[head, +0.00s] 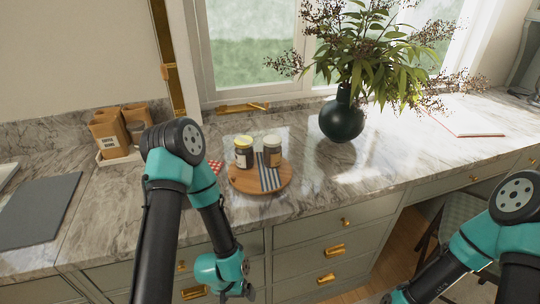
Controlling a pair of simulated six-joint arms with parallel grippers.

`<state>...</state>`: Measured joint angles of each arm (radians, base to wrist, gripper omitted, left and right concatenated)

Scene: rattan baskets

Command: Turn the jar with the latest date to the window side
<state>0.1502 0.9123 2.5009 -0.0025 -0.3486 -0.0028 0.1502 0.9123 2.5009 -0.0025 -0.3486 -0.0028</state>
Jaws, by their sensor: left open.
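Two small glass jars stand upright side by side on a round wooden board (246,184) on the marble counter. The left jar (243,156) has a yellow lid and a dark label. The right jar (272,150) has a pale greyish lid and a pale and dark label. No date is readable on either. The window (250,60) is behind them. My left gripper (250,293) hangs low at the bottom of the view, in front of the drawers, open and well away from the jars. My right gripper is cut off by the bottom edge.
Wooden containers (108,134) on a tray and a grey slab (38,210) are at left. An open book (465,122) lies at right.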

